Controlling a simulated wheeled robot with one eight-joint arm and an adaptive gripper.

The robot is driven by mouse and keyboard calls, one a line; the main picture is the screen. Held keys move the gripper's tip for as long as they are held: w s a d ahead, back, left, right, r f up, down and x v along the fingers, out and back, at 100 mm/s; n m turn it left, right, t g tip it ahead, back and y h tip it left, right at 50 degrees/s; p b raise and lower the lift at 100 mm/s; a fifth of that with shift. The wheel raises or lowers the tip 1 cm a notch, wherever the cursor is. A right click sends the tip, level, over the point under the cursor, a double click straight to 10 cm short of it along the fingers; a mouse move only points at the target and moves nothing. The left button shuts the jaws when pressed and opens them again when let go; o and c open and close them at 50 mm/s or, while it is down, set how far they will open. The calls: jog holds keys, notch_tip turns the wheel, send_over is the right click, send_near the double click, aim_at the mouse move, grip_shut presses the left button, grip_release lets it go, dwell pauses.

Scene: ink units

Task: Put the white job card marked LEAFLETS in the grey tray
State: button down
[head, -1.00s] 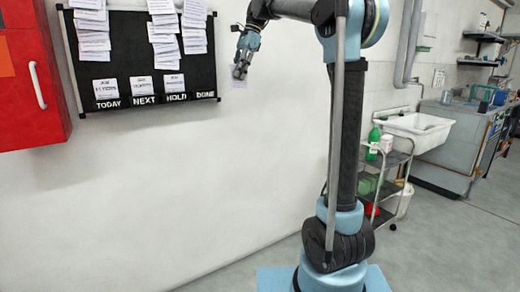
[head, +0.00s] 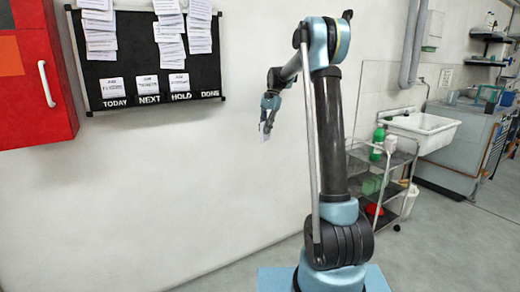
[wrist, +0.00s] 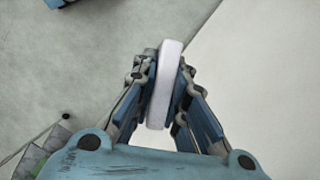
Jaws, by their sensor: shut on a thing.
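My gripper (head: 268,106) is shut on a white card (head: 264,131) and holds it out from the wall, to the right of the board. In the wrist view the card (wrist: 163,85) stands edge-on between the two fingers of my gripper (wrist: 161,90). Its printed face is turned away, so I cannot read its marking. I cannot make out a separate grey tray in either view.
A black board (head: 150,88) on the wall carries several white cards above TODAY, NEXT, HOLD and DONE. A red cabinet (head: 25,95) hangs at the left. A grey trolley (head: 388,157) with bottles stands at the right before a white sink (head: 428,130). The wall between is bare.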

jog(key=s+d+f+n+h, duration=0.1)
jog(key=d+f, duration=0.4)
jog(key=f, duration=0.6)
jog(key=s+d+f+n, duration=0.2)
jog(key=d+f, duration=0.4)
jog(key=f, duration=0.5)
jog(key=s+d+f+n+h, duration=0.1)
jog(key=d+f+n, duration=0.2)
jog(key=f, duration=0.8)
jog(key=shift+s+d+f+n+g+h, duration=0.3)
jog(key=shift+s+d+f+g, duration=0.1)
jog(key=shift+d, duration=0.85)
